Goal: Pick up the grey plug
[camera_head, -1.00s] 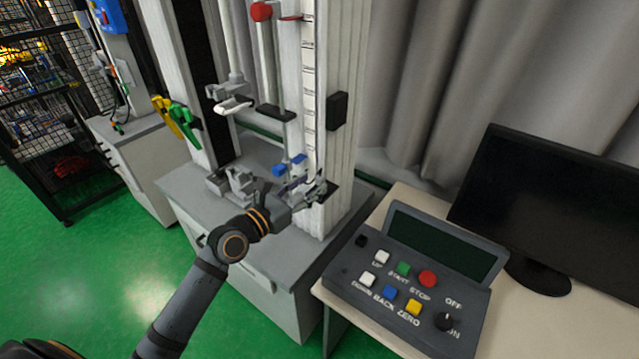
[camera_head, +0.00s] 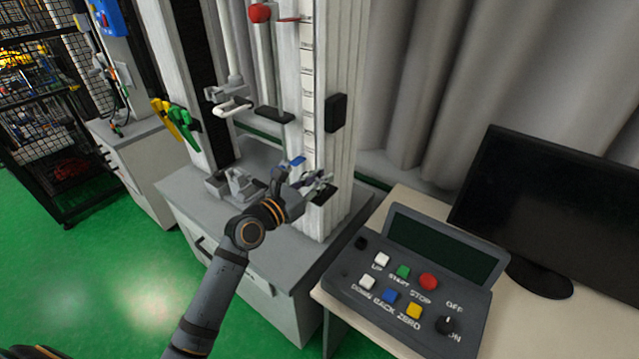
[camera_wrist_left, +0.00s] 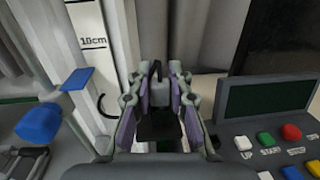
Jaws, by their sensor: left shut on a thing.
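The grey plug (camera_wrist_left: 160,96) shows in the left wrist view as a small grey block with a black cord rising from its top. It sits between the two fingers of my left gripper (camera_wrist_left: 160,101), which is shut on it. Below it is a dark square patch. In the head view my left gripper (camera_head: 316,182) is in front of the drop tower's right column, just over the tower's base. The plug is too small and covered to make out there. My right gripper is not in view.
The drop tower's white column (camera_head: 341,120) stands close behind the gripper. Grey clamp blocks (camera_head: 232,184) lie left on the base. A control box (camera_head: 420,285) with coloured buttons and a monitor (camera_head: 555,210) stand on the table at the right. A blue part (camera_wrist_left: 40,122) lies left.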

